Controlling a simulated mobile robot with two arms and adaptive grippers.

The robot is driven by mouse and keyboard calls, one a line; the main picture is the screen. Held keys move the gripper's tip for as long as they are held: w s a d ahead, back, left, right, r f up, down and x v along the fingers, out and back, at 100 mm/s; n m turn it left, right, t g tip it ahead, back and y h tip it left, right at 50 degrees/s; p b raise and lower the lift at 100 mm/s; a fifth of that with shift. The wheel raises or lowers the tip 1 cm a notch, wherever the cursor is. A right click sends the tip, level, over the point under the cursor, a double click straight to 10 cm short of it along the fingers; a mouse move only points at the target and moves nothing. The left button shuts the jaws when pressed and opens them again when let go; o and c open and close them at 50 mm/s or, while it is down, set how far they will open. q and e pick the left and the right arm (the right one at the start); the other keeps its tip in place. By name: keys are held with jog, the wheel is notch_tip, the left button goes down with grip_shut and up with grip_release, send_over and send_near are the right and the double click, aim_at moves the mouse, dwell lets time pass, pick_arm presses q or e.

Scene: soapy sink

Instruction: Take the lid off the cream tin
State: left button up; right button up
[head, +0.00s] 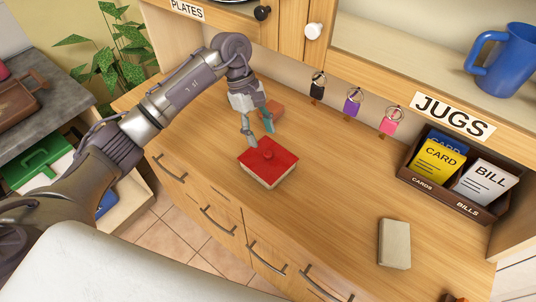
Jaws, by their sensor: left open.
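The cream tin (262,180) stands on the wooden counter near the middle of the head view. Its red lid (284,161) sits on top, with a round red knob (267,154) at its middle. My left gripper (261,138) is open, with its fingers pointing down just behind and above the lid. The fingertips are close to the knob; I cannot tell whether they touch the lid. Nothing shows between the fingers. My right gripper is not in view.
A beige block (394,243) lies at the right front. A card and bill holder (407,175) stands at the back right. Key tags (353,106) hang on the wall. The counter (330,200) right of the tin is clear.

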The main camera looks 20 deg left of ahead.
aim_at(267, 153)
pick_arm(q)
jog(key=shift+d+f, duration=0.1)
jog(key=shift+f, duration=0.2)
jog(key=p+x, duration=0.2)
jog(key=x, duration=0.1)
jog(key=p+x, duration=0.1)
jog(key=x, duration=0.1)
jog(key=shift+s+r, duration=0.1)
jog(key=shift+s, duration=0.15)
jog(key=shift+d+f, duration=0.1)
jog(key=shift+f, duration=0.15)
grip_shut()
jog(key=shift+r, duration=0.1)
